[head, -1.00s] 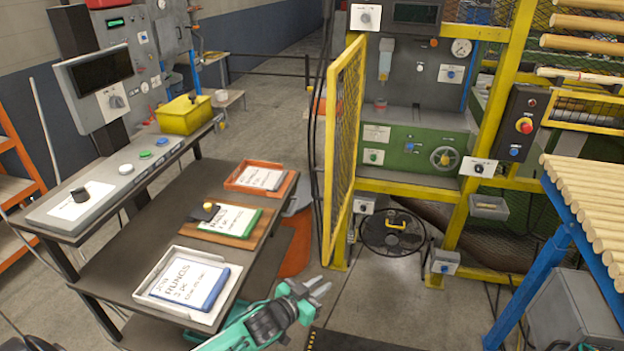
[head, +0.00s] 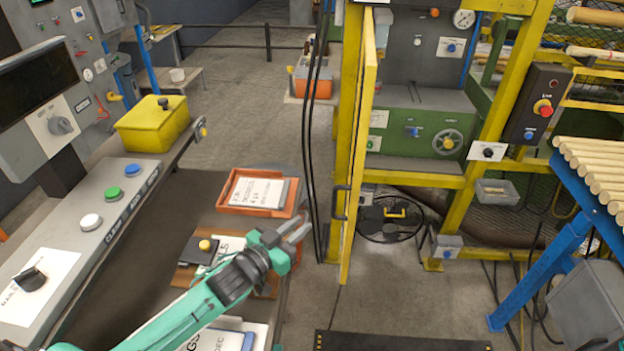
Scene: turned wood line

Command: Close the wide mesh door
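The wide mesh door (head: 364,130) has a yellow frame and stands open, jutting toward me from the machine's left post. I see it almost edge-on, so its mesh hardly shows. A dark handle (head: 340,202) shows on its left side, low down. My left gripper (head: 300,232) is left of the door, over the right edge of the dark table. Its fingers look apart with nothing between them, and it does not touch the door or handle. My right gripper is out of view.
An orange tray (head: 258,194) lies on the dark table close behind my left gripper. Black cables (head: 308,130) hang left of the door. A cable reel (head: 390,216) sits on the floor behind it. A blue-legged rack (head: 540,260) stands at right.

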